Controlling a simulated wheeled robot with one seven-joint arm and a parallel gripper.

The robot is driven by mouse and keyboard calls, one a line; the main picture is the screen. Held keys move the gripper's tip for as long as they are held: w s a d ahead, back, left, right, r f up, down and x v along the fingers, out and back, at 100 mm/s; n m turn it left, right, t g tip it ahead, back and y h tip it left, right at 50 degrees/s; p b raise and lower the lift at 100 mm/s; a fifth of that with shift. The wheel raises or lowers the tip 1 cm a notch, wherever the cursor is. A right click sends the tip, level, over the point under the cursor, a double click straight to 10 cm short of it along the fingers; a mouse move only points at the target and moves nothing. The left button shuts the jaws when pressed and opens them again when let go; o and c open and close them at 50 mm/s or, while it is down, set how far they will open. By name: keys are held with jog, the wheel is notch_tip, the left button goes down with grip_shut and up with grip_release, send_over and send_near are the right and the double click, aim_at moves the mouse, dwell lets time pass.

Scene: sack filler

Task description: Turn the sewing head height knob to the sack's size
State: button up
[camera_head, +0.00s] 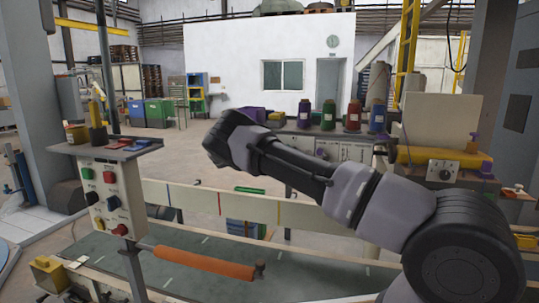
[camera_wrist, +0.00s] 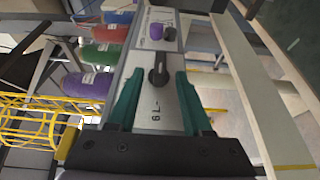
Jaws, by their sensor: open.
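In the head view a black knob (camera_head: 444,174) sits on a white dial plate at the front of the yellow sewing head (camera_head: 418,155), on the right. In the wrist view a black knob (camera_wrist: 158,75) on a pale plate (camera_wrist: 155,125) lies ahead, between and beyond the fingertips. Small dark marks beside it are too small to read surely. My gripper (camera_wrist: 157,76) is open, its green fingers apart with nothing between them. I cannot tell whether the fingertips touch the plate. My gripper is not clearly visible in the head view. No sack is clearly seen.
A purple knob (camera_wrist: 156,32) shows beyond the black one. Several coloured thread cones, including a red one (camera_head: 353,115), stand behind. A control panel (camera_head: 109,198) with buttons is at left. A pale guide rail (camera_head: 250,206) and an orange bar (camera_head: 205,262) cross the front.

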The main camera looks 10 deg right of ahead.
jog(key=a, duration=0.8)
jog(key=shift+a, duration=0.35)
jog(key=shift+s, duration=0.1)
